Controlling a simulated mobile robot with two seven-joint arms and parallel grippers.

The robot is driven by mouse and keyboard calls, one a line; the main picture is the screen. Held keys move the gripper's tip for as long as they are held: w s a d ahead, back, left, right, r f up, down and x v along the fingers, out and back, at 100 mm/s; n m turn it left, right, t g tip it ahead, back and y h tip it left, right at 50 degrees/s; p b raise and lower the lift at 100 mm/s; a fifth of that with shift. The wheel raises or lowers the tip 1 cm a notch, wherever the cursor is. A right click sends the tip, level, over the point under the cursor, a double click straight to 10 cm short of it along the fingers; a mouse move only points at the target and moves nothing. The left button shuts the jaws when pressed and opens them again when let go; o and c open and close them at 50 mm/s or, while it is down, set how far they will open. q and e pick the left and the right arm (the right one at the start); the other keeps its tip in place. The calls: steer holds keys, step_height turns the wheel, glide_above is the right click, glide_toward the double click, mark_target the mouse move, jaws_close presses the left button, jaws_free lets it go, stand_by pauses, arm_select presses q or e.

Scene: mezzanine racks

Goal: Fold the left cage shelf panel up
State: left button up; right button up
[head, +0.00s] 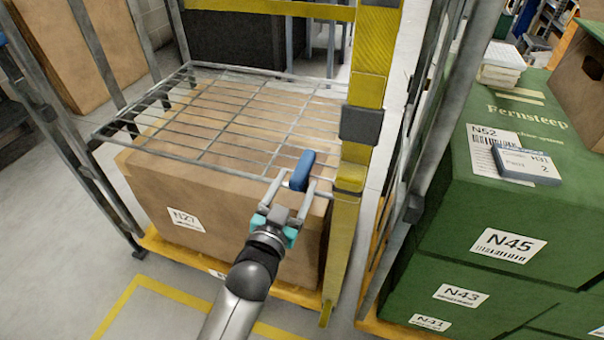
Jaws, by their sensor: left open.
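The left cage shelf panel (205,155) is a grey wire grid lying flat, folded down, across the left cage. A blue grip (302,171) sits on its front rail near the right corner. My left gripper (291,190) has its fingers apart at the front rail, close around or just below the blue grip. I cannot tell whether the fingers touch it. My right gripper is not in view.
A large cardboard box (220,205) labelled N27 stands under the panel on an orange base. A yellow post (356,130) rises just right of the gripper. Green boxes (500,225) fill the right cage. Floor (60,240) at the front left is clear.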

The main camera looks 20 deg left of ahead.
mark_target(302, 171)
arm_select(q)
steer(key=shift+w+b, duration=0.65)
steer(key=shift+w, duration=1.75)
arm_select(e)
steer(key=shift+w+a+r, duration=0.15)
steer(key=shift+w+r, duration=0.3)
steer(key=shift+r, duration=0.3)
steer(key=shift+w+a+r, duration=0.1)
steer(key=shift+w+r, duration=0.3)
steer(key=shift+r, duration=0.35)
arm_select(q)
jaws_close()
